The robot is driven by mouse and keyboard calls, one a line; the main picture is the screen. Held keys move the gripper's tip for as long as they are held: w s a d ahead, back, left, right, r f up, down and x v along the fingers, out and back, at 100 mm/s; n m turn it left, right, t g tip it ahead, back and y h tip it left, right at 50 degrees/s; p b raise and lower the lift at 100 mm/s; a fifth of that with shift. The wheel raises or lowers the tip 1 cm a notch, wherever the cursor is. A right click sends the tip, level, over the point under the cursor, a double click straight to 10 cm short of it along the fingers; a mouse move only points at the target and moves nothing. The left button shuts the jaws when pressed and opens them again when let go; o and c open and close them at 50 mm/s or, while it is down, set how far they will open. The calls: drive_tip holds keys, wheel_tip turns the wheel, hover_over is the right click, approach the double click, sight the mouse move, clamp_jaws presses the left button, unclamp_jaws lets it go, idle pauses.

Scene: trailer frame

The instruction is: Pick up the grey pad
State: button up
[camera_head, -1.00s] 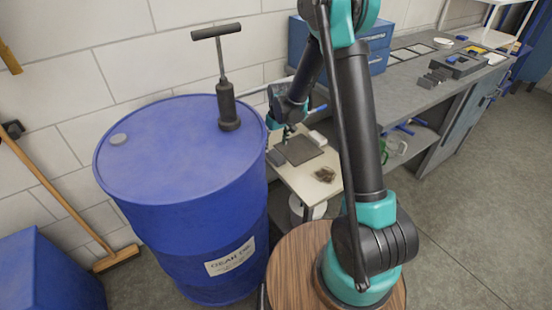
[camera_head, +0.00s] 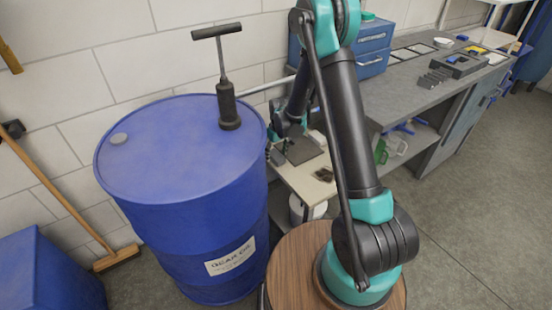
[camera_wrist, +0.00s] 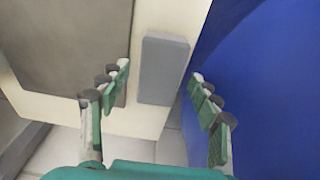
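The grey pad (camera_wrist: 163,70) is a small flat grey block lying near the edge of a pale table, its long side running up the wrist view. In the head view the pad (camera_head: 276,157) shows small at the table's left end, partly behind my gripper. My gripper (camera_wrist: 160,73) is open and empty. In the wrist view one finger appears left of the pad and the other right of it, with gaps on both sides. I cannot tell the height of the fingertips above the pad.
A dark grey plate (camera_wrist: 75,40) lies left of the pad in the wrist view. A blue drum (camera_head: 185,215) with a hand pump (camera_head: 228,105) stands close beside the table. A small dark item (camera_head: 324,174) lies at the table's front. A grey workbench (camera_head: 440,95) stands behind.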

sight(277, 155)
drive_tip(key=c, duration=0.8)
drive_tip(key=shift+r, duration=0.1)
drive_tip(key=shift+r, duration=0.8)
drive_tip(key=shift+s+d+r, duration=0.1)
drive_tip(key=shift+d+r, duration=0.05)
drive_tip(key=shift+r, duration=0.3)
drive_tip(key=shift+s+d+r, duration=0.1)
drive_tip(key=shift+d+r, duration=0.05)
drive_tip(key=shift+r, duration=0.3)
drive_tip(key=s+d, duration=1.1)
drive_tip(key=d, duration=0.1)
drive_tip(key=shift+s+d, duration=0.35)
drive_tip(key=shift+s, duration=0.05)
drive_tip(key=o, duration=0.3)
drive_tip(key=c, duration=0.4)
drive_tip(key=shift+w, duration=0.2)
